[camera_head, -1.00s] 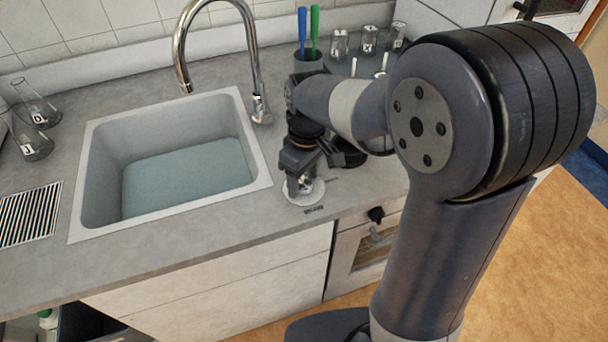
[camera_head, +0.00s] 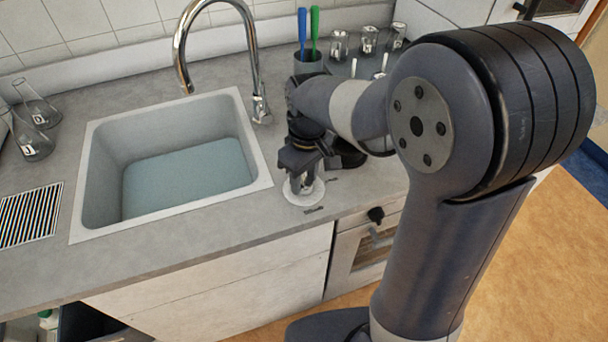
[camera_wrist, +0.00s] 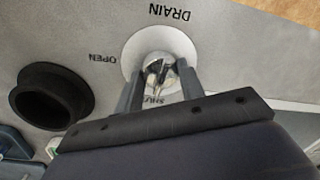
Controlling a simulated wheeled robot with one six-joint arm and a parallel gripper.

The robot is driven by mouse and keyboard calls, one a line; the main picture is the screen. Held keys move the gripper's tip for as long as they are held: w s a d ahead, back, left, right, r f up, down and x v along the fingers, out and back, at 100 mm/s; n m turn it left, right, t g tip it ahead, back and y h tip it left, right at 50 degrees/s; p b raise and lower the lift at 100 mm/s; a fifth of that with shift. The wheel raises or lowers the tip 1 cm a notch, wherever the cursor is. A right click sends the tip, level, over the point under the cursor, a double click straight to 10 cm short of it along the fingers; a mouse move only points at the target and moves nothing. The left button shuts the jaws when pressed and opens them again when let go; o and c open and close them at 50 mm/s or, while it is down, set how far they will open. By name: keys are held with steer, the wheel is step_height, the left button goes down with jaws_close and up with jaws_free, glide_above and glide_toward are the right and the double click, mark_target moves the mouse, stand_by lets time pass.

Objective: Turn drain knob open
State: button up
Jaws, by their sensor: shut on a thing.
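The drain knob (camera_wrist: 157,70) is a small metal knob on a round white plate (camera_wrist: 150,42), set in the countertop to the right of the sink. In the wrist view the plate has the words DRAIN, OPEN and SHUT around it, with SHUT partly hidden by my gripper. My gripper (camera_wrist: 160,78) points down and is shut on the knob, one finger on each side. In the head view my gripper (camera_head: 302,184) stands over the white plate (camera_head: 305,197) and hides most of the knob. The sink (camera_head: 262,172) holds bluish water.
A chrome faucet (camera_head: 254,60) rises behind the sink. A cup (camera_head: 308,64) with blue and green tools and several glass jars stand at the back. A dark round cup-like object (camera_wrist: 50,97) is close to my gripper. Glass flasks (camera_head: 35,145) stand at the left.

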steer(key=m+p, duration=0.1)
steer(key=m, duration=0.7)
steer(key=shift+m+t+p, duration=0.3)
steer(key=shift+m, duration=0.1)
steer(key=m, duration=0.4)
steer(key=shift+s+m+p, duration=0.1)
steer(key=shift+m+p, duration=0.2)
steer(key=shift+p, duration=0.05)
steer(key=shift+m+t, duration=0.3)
steer(key=shift+m, duration=1.3)
steer(key=o, duration=1)
steer(key=shift+r, duration=0.1)
